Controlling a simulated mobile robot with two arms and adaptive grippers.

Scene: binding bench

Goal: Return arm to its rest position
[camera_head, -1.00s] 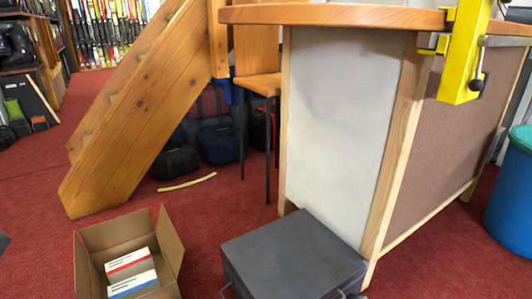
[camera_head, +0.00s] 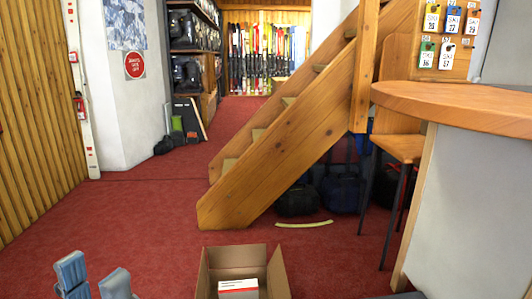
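My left gripper (camera_head: 94,279) shows at the bottom left of the head view. Its two grey-blue fingertips stand apart with nothing visible between them, above the red carpet. It is to the left of an open cardboard box (camera_head: 205,275), apart from it in the picture. The rest of the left arm is below the frame. My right gripper is out of view.
The cardboard box holds a white box with a red stripe (camera_head: 238,288). A wooden staircase (camera_head: 285,150) rises behind it. A round-edged wooden counter (camera_head: 465,108) and a chair (camera_head: 402,146) stand at right. Red carpet (camera_head: 130,215) is clear at left.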

